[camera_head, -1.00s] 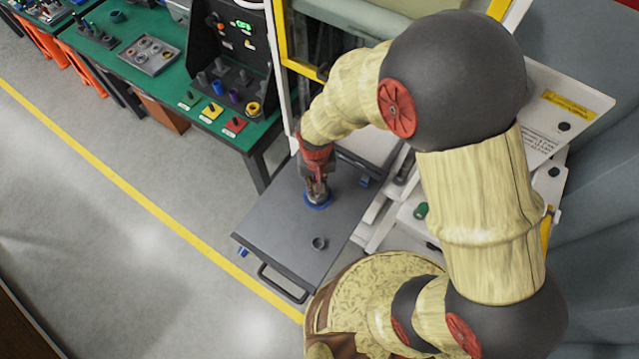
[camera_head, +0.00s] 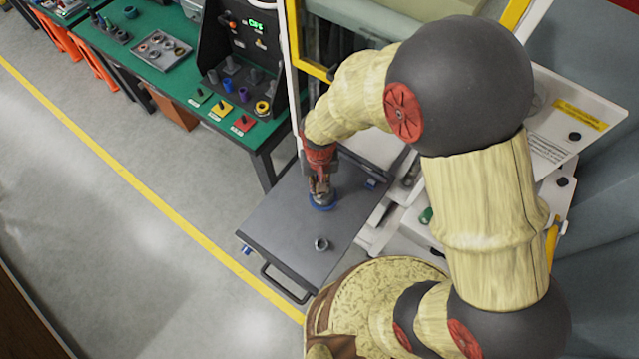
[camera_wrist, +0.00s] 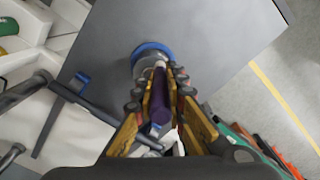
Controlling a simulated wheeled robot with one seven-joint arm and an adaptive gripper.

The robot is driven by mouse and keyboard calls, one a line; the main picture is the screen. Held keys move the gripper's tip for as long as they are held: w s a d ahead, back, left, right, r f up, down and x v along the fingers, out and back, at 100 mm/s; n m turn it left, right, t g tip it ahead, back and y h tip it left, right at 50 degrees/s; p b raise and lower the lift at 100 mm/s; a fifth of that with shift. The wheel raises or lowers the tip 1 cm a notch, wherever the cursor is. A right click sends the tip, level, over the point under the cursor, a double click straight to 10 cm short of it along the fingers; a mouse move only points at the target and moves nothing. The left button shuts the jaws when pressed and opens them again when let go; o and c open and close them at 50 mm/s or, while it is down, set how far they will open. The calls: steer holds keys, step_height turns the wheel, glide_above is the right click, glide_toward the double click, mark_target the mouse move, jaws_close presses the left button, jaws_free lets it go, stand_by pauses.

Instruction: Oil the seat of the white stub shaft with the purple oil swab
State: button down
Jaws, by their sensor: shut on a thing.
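My gripper (camera_head: 321,196) points down over a dark grey plate (camera_head: 285,228) in the head view. In the wrist view its yellow fingers are shut on the purple oil swab (camera_wrist: 159,107). The swab's pale tip reaches to a grey-white round part, which looks like the stub shaft (camera_wrist: 146,66), standing in a blue ring (camera_wrist: 143,49). The tip appears to be at the shaft, but I cannot tell whether it touches. The head view shows the blue ring (camera_head: 318,207) under my gripper; the shaft is mostly hidden there.
A small grey hollow cylinder (camera_head: 321,244) stands on the plate nearer me. A green bench (camera_head: 178,68) at upper left holds a rack of pegs (camera_head: 241,84) and coloured pads. A white-framed machine (camera_head: 290,60) with a yellow edge is behind. The floor at left is clear.

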steer(key=shift+w+a, duration=0.4)
steer(key=shift+a, duration=0.05)
steer(key=shift+w+a, duration=0.15)
steer(key=shift+w, duration=0.4)
steer(key=shift+f, duration=0.1)
stand_by(0.3)
steer(key=shift+w+b, duration=0.35)
steer(key=shift+w, duration=0.25)
steer(key=shift+w+d, duration=0.35)
steer(key=shift+w, duration=0.05)
steer(key=shift+a+r, duration=0.1)
steer(key=shift+r, duration=0.15)
